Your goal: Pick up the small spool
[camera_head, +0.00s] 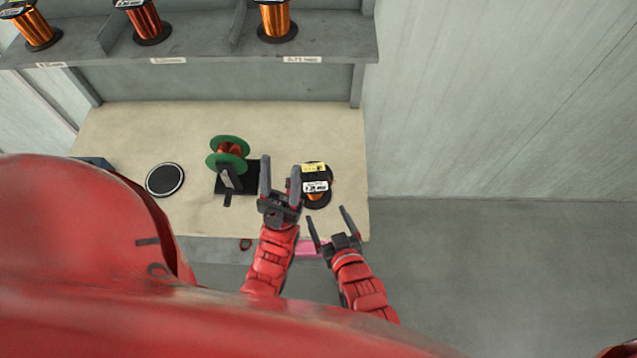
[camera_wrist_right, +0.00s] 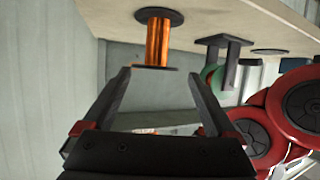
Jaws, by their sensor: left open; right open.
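The small spool (camera_head: 317,197), with orange-copper wire, black flanges and labels on top, stands upright near the table's right edge. In the right wrist view the small spool (camera_wrist_right: 157,45) shows inverted, beyond and between the open fingertips, apart from them. My right gripper (camera_head: 328,216) is open and empty, just in front of the spool at the table's front edge; its fingers also show in the right wrist view (camera_wrist_right: 160,80). My left gripper (camera_head: 280,172) is open and empty, left of the spool, with its fingers pointing toward the back.
A green-flanged spool (camera_head: 229,147) sits on a black stand (camera_head: 235,183) just left of my left gripper. A round black-rimmed disc (camera_head: 165,180) lies further left. A shelf (camera_head: 190,52) with several wire spools overhangs the back. A pink item (camera_head: 309,247) shows at the front edge.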

